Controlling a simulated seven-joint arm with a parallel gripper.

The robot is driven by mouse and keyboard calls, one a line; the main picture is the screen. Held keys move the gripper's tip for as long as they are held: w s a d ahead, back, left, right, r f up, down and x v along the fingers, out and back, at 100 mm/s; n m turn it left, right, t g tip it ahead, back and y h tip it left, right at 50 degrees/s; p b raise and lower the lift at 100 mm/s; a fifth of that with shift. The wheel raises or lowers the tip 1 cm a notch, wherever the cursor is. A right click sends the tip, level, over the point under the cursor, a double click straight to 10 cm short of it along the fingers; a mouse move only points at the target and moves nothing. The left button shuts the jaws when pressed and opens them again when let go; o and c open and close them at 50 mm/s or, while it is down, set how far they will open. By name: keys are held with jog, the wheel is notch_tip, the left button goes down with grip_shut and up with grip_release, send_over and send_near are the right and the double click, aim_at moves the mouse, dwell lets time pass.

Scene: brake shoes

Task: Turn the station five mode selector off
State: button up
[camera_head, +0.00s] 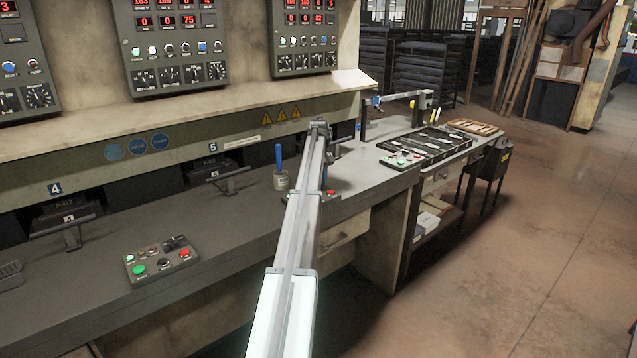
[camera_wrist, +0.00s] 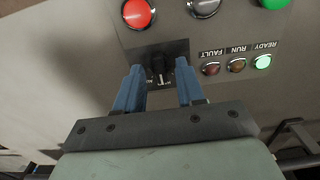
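In the wrist view, the mode selector (camera_wrist: 161,66) is a black knob on a dark square base at the edge of a grey control box (camera_wrist: 228,38). My gripper (camera_wrist: 160,80) has two blue fingers, open, one on each side of the knob. Gaps show between fingers and knob; contact cannot be made out. The knob's setting is too small to read. The READY lamp (camera_wrist: 263,62) glows green; FAULT (camera_wrist: 210,69) and RUN (camera_wrist: 236,65) look dim. In the head view, my arm hides most of the box near the "5" label (camera_head: 213,147); its red button (camera_head: 330,192) shows.
The box also carries a red button (camera_wrist: 139,13), a black button (camera_wrist: 203,7) and a green button (camera_wrist: 275,3) near the selector. In the head view, a cup with a blue-handled tool (camera_head: 281,181) stands left of my arm. Station four's box (camera_head: 160,260) is further left.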

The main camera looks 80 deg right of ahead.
jog(key=shift+f, duration=0.25)
jog(key=shift+c, duration=0.2)
grip_shut()
